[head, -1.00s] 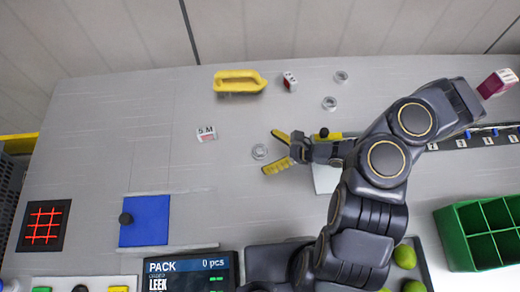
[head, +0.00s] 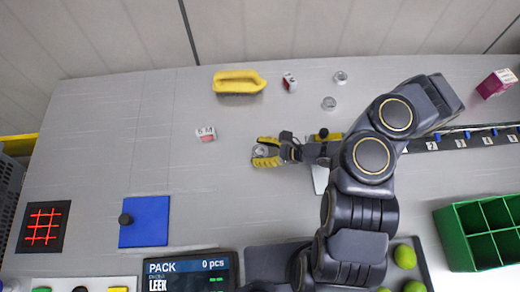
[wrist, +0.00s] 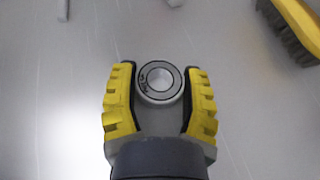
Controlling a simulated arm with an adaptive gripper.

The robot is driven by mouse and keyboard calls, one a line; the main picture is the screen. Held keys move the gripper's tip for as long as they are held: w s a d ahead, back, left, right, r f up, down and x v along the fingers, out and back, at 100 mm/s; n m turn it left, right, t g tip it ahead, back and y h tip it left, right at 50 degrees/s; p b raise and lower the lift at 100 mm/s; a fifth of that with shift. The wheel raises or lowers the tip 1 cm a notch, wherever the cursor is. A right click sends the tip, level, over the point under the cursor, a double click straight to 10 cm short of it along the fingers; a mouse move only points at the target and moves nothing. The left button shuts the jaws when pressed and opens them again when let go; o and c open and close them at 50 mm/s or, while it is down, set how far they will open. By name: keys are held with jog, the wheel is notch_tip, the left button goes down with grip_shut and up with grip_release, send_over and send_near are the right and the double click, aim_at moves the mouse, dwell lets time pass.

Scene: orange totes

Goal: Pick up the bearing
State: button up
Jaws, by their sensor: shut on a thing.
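A round metal bearing (wrist: 160,81) with a dark ring face and a hole through its middle sits between the yellow fingers of my gripper (wrist: 160,90) in the wrist view. The fingers are closed on its two sides near their tips. In the head view my gripper (head: 262,153) lies over the grey table, with the bearing (head: 259,151) partly covered by the fingers. I cannot tell whether the bearing is touching the table.
A yellow-handled brush (head: 239,82) and a small red-and-white box (head: 290,82) are at the back. Another small box (head: 206,134) lies left of my gripper. A blue plate (head: 145,221) with a black knob is front left. A green divided bin (head: 480,235) is at right.

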aim_at(260, 151)
jog(key=shift+r, duration=0.15)
notch_tip(260, 151, up, 10)
jog(key=shift+f, duration=0.1)
jog(key=w+d+m+t+h, duration=0.8)
jog(key=w+d+m, duration=0.2)
jog(key=w+d, duration=0.6)
jog(key=d+m+h, duration=0.2)
jog(key=d+h, duration=0.1)
jog(key=d, duration=0.3)
jog(key=s+d+f+m+h, duration=0.1)
jog(key=d+m+h, duration=0.2)
jog(key=d, duration=0.4)
jog(key=s+d+f+m+h, duration=0.1)
jog(key=d+m+h, duration=0.2)
jog(key=d, duration=0.3)
jog(key=shift+d+f, duration=0.25)
notch_tip(260, 151, down, 2)
jog(key=shift+s+d+f, duration=0.15)
jog(key=shift+f, duration=2.5)
jog(key=shift+f, duration=0.1)
